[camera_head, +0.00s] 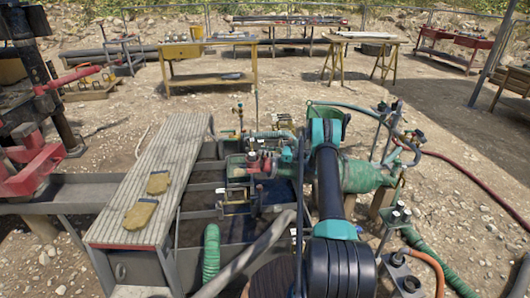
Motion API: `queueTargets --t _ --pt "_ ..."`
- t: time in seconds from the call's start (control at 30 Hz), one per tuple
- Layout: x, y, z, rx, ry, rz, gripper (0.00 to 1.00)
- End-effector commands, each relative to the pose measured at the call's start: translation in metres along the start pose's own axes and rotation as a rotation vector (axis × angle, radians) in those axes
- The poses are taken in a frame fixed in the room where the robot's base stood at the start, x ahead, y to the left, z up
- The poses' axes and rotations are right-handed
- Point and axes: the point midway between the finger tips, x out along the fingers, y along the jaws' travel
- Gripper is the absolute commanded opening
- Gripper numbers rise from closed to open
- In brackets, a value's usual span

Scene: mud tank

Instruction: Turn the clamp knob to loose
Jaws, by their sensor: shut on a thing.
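A red and teal valve or clamp assembly (258,165) with small round handles stands over the tank, just left of my arm in the head view. Which of its small parts is the clamp knob is too small to tell. My black and teal arm rises from the bottom right and bends at a teal joint beside the pipework. My gripper cannot be made out; the arm's end is hidden behind its own links and the pipes.
A slatted grey walkway (150,190) with yellow gloves (140,213) lies on the left. A green ribbed hose (211,252) hangs in front. A green cylinder (362,176) lies right of my arm. Red machinery (35,165) stands far left. Workbenches (205,80) stand behind on open gravel.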

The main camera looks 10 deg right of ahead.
Motion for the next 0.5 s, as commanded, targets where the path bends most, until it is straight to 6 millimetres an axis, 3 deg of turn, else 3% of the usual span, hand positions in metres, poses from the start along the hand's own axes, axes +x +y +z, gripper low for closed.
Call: queueTargets --t 0.23,0.27,0.43,0.5 --pt "-0.0004 0.0002 -0.0005 0.000 0.001 0.000 0.00" --pt "-0.0005 0.0002 -0.0005 0.000 0.001 0.000 0.28" --pt "-0.0005 0.0002 -0.0004 0.000 0.001 0.000 0.49" --pt "-0.0004 0.0001 -0.0004 0.000 0.001 0.000 0.49"
